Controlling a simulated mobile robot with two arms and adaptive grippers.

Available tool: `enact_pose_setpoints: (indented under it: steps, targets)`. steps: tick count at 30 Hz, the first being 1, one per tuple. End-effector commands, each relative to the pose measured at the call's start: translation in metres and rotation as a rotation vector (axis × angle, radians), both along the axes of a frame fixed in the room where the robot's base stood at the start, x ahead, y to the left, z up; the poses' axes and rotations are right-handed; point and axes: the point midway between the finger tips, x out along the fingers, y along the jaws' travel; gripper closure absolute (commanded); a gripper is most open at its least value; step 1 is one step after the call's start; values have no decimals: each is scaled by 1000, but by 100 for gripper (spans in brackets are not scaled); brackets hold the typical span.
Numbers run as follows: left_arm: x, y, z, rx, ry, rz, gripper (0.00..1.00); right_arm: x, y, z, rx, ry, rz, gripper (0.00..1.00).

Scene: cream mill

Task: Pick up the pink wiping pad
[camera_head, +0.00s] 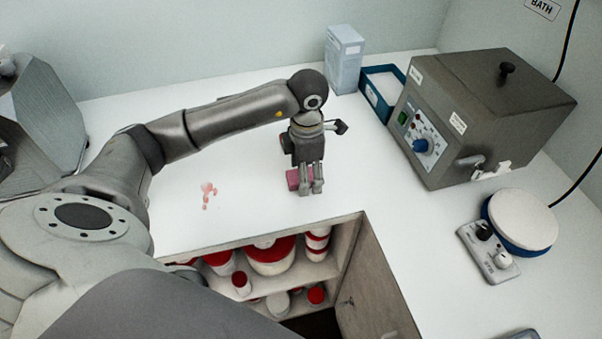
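The pink wiping pad (293,180) is on or just above the white worktop near the middle of the camera_head view. My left gripper (311,190) points down at the pad, its fingers in front of the pad and hiding part of it. I cannot tell whether the fingers are closed on the pad or only beside it. My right gripper is not in view.
A reddish spill (208,194) lies on the worktop to the left. An open cabinet with red-lidded tubs (270,258) is in front. A dark bath unit (485,112), a blue tray (378,107), a pale carton (344,62) and a round-topped device (522,220) stand to the right.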

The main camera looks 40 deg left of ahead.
Motion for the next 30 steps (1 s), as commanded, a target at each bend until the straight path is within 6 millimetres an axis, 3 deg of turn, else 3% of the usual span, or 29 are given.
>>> enact_pose_setpoints:
  steps: [1, 8, 23, 28, 30]
  targets:
    - [0, 0, 0, 0, 0, 0, 39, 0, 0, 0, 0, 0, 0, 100]
    - [0, 0, 0, 0, 0, 0, 68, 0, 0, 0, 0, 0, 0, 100]
    - [1, 0, 7, 1, -3, 0, 68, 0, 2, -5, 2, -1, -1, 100]
    - [2, 0, 28, 0, -7, 0, 68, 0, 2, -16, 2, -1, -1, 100]
    - [-8, -4, 42, -1, -6, -4, 68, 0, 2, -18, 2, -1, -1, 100]
